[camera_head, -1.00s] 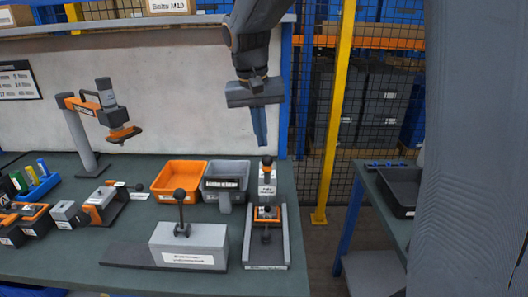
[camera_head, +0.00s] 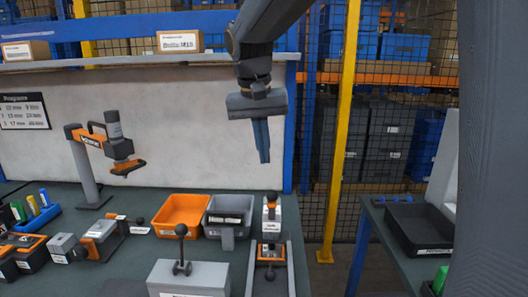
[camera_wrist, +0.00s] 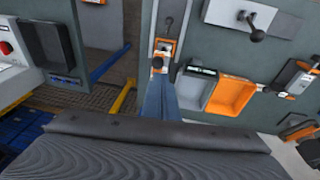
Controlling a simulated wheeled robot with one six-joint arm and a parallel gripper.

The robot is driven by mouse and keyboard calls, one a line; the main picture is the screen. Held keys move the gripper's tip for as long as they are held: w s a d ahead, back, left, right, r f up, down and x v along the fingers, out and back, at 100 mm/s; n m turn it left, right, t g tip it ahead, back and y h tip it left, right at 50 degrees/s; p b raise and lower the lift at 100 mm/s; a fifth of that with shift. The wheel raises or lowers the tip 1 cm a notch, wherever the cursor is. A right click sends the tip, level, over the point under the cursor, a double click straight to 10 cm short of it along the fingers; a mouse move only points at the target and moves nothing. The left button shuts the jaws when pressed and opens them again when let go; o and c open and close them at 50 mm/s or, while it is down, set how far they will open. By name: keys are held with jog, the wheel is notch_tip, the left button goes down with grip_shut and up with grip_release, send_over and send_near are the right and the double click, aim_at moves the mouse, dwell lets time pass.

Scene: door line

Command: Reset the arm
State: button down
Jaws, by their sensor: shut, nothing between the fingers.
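My gripper (camera_head: 262,141) hangs fingers down in the upper middle of the head view, in front of the pale back panel. Its blue fingers are shut together with nothing between them. It is above the bench (camera_head: 130,270), clear of everything on it. In the wrist view the closed fingers (camera_wrist: 159,98) point toward a grey and orange fixture with a black knob, which in the head view (camera_head: 270,240) stands below my gripper at the bench's right end.
An orange bin (camera_head: 182,215) and a grey bin (camera_head: 228,214) stand beside the fixture. A grey block with a black knob (camera_head: 187,279) is in front. A shelf (camera_head: 160,58) runs along the top behind. A second table with a black tray (camera_head: 420,228) is at right.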

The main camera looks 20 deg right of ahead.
jog(key=s+d+f+n+y, duration=0.1)
jog(key=s+f, duration=0.7)
jog(key=f, duration=0.3)
jog(key=s+d+f+n, duration=0.1)
jog(key=s+f+n, duration=0.1)
jog(key=s+f, duration=0.5)
notch_tip(320, 180, down, 4)
jog(key=shift+s+f+n+y, duration=0.2)
jog(key=shift+s+n+y, duration=0.1)
jog(key=shift+s+y, duration=0.1)
